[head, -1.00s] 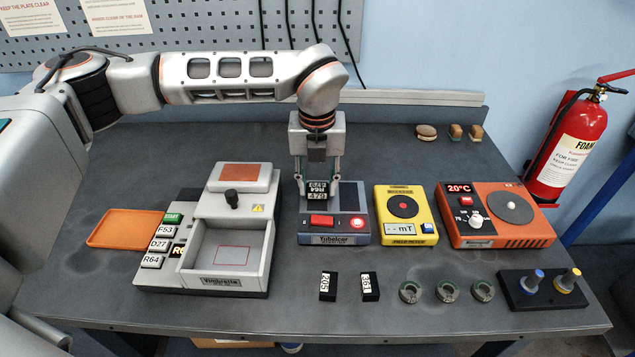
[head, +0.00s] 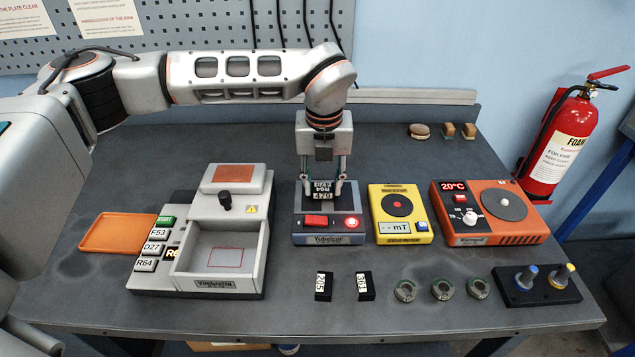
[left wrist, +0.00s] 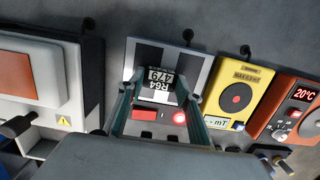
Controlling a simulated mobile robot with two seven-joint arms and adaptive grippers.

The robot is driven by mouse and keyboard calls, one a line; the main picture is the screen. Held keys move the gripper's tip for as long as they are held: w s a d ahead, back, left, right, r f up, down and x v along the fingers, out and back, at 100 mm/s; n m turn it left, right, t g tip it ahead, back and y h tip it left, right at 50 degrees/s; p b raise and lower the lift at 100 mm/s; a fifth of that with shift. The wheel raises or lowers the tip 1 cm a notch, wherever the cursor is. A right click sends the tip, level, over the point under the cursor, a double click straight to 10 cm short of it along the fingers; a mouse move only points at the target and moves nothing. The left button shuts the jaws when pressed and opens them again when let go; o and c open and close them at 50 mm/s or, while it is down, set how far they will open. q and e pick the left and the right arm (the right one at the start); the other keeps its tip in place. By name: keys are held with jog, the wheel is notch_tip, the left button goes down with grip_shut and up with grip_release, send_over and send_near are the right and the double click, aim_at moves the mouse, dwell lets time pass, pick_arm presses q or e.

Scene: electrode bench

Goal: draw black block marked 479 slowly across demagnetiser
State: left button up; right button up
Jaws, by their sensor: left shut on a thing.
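The black block marked 479 (head: 322,195) has white labels and is held upright between the fingers of my left gripper (head: 324,187). The gripper is shut on it, over the demagnetiser (head: 355,198), a grey box with a red switch and a glowing red lamp. I cannot tell whether the block touches that top. My right gripper is not in view.
A yellow meter (head: 384,228) and orange heater (head: 470,238) stand to the right. A grey machine (head: 215,285) and orange tray (head: 92,238) are left. Two black blocks, 205 (head: 322,294) and 361 (head: 367,294), and several rings (head: 405,290) lie in front.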

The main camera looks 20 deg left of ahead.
pick_arm(q)
jog(key=shift+w+d+b, duration=0.1)
jog(key=shift+w+d, duration=0.15)
jog(key=shift+d, duration=0.55)
jog(key=shift+w+d+b, duration=0.1)
jog(key=shift+w+d, duration=0.1)
jog(key=shift+d, duration=0.65)
jog(key=shift+w+d+b, duration=0.1)
jog(key=shift+w+d, duration=0.15)
jog(key=shift+d, duration=0.55)
jog(key=shift+r, duration=0.2)
jog(key=shift+w+d+r+p, duration=0.1)
jog(key=shift+d+r+p, duration=0.15)
jog(key=shift+r+p, duration=0.65)
jog(key=shift+w+d+r+p, duration=0.1)
jog(key=shift+d+r+p, duration=0.2)
jog(key=shift+r, duration=1)
jog(key=shift+r, duration=0.1)
jog(key=shift+r+p, duration=1.15)
jog(key=shift+r, duration=0.95)
